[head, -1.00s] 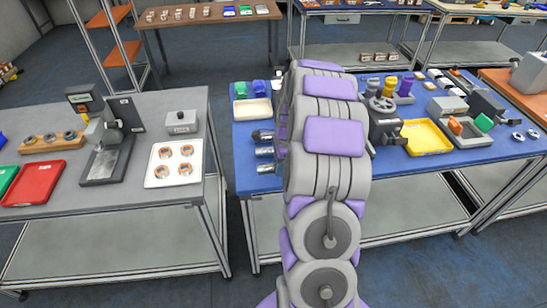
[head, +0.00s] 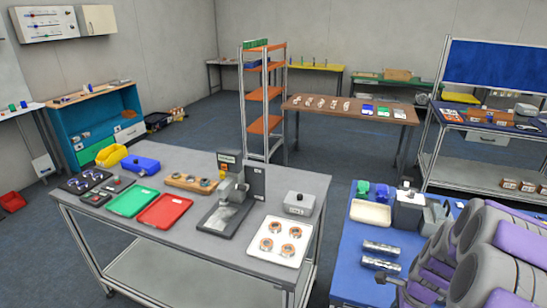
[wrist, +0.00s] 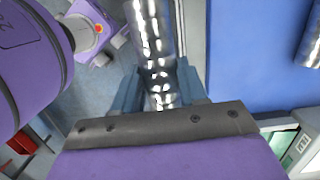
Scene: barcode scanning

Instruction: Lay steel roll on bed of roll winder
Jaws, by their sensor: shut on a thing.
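In the wrist view a shiny steel roll (wrist: 150,35) runs between the fingers of my gripper (wrist: 158,88), which is shut on it. The held roll is over the left edge of the blue table top, with floor and table frame below. Part of another steel roll (wrist: 313,38) shows at the right edge of the wrist view. In the head view two steel rolls (head: 380,247) lie side by side on the blue table (head: 345,262), left of my arm. My arm hides much of that table, and I cannot make out the roll winder for certain.
A grey table (head: 180,233) at left bears a red tray (head: 165,211), a green tray (head: 132,201), a dark-based machine (head: 232,205) and a white tray of rings (head: 279,240). A floor gap separates it from the blue table. A cream tray (head: 370,214) stands behind the rolls.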

